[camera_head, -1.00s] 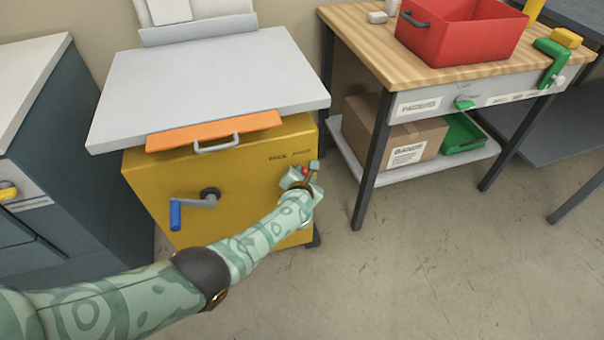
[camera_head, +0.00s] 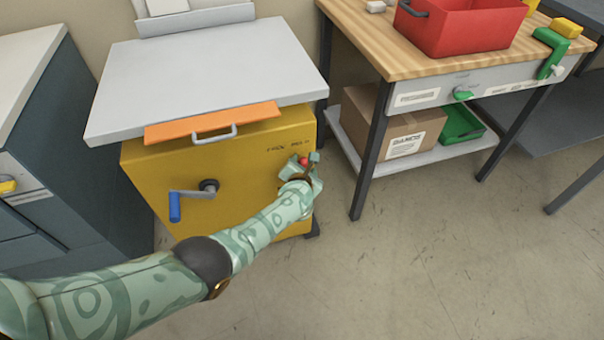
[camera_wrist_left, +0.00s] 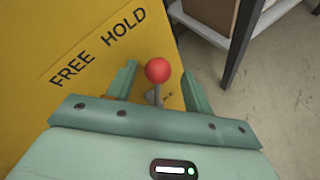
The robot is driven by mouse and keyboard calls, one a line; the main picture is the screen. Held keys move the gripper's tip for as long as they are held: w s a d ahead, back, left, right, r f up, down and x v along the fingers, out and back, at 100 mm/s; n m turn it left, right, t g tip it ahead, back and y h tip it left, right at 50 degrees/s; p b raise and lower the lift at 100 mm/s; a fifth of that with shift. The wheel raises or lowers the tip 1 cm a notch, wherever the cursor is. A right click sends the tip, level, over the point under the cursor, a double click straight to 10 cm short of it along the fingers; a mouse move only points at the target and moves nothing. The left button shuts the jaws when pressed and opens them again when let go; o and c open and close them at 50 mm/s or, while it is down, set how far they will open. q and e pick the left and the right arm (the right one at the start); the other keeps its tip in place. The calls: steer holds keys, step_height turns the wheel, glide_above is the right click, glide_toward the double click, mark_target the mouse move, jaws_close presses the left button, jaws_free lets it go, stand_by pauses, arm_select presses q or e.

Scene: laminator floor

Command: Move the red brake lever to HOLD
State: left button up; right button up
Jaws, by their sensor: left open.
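The red brake lever (camera_wrist_left: 158,71) has a round red knob on a grey stem and sits on the yellow machine's front near its right edge. The words FREE and HOLD are printed on the yellow panel (camera_wrist_left: 55,115) above and left of the lever. My left gripper (camera_wrist_left: 157,88) is open, with one finger on each side of the lever's stem; I cannot tell if either finger touches it. In the head view the red knob (camera_head: 304,160) shows at the left gripper (camera_head: 307,165), which hides the stem. My right gripper is not in view.
The yellow machine carries a grey top (camera_head: 205,75), an orange flap with a handle (camera_head: 212,123) and a blue-handled crank (camera_head: 190,195). A wooden workbench (camera_head: 395,60) with a red bin (camera_head: 465,28) stands to the right. The floor (camera_head: 420,250) between is clear.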

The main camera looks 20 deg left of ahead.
arm_select(q)
steer(key=p+v, duration=1)
steer(key=v, duration=0.6)
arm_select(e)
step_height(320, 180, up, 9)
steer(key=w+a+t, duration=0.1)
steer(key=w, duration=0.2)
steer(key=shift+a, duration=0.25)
arm_select(q)
steer(key=shift+d+f, duration=0.1)
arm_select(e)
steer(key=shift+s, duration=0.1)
